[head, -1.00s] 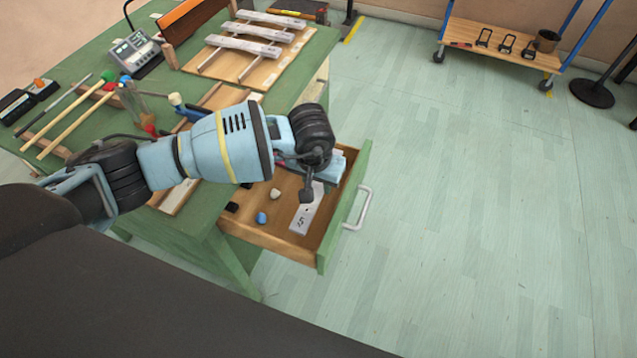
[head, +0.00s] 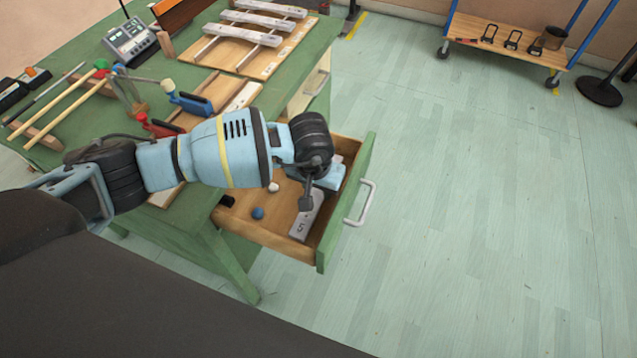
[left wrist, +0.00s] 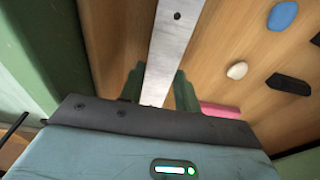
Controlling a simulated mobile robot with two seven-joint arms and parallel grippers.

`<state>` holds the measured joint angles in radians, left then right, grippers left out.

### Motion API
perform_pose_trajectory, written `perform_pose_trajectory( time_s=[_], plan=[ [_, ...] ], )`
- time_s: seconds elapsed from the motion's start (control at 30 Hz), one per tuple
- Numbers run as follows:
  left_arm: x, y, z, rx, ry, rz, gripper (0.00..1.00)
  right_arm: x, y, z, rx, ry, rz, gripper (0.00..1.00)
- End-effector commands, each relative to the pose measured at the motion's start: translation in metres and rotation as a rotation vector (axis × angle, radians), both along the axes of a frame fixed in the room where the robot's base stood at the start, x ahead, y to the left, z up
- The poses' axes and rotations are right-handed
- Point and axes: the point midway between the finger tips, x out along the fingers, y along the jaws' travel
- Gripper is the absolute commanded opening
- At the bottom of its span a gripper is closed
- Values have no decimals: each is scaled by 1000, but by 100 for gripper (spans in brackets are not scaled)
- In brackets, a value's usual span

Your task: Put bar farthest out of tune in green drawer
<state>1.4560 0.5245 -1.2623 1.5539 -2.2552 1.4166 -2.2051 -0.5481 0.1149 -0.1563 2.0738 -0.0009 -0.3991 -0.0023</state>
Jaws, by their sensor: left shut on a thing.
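The green drawer (head: 347,212) is pulled out from the green workbench, and its wooden inside shows. A pale metal bar (head: 306,218) marked with a digit like 5 is inside the drawer, its far part hidden by my wrist. My left gripper (left wrist: 160,90) is over the drawer, shut on the bar (left wrist: 173,45), which runs between its green fingers in the left wrist view. In the head view the fingertips are hidden. I cannot tell whether the bar touches the drawer floor. Three more bars (head: 243,34) lie on the wooden frame on the bench.
The drawer also holds a blue lump (head: 258,213), a white lump (head: 273,187), a black piece (left wrist: 288,84) and a pink piece (left wrist: 220,110). On the bench are a tuner-like device (head: 130,40), mallets (head: 65,98) and clamps (head: 188,98).

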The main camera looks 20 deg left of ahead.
Motion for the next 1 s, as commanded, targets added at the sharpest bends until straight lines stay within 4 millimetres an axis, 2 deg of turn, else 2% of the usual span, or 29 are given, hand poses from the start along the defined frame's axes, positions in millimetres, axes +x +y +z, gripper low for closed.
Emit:
perform_pose_trajectory(
  time_s=[0.03, 0.17, 0.57, 1.0],
  plan=[
    [0, 0, -7, 0, 1, 0, 4, 0, 0, -5, -2, 3, 2, 32],
    [0, 0, -13, 0, 0, 0, 4, 2, -2, -9, -6, 3, 6, 32],
    [0, 0, -13, 0, -1, 0, 4, 6, -3, -9, -8, -6, 10, 32],
    [0, 0, -20, 0, 0, 1, 4, -3, 0, -14, -3, 11, -2, 32]
  ],
)
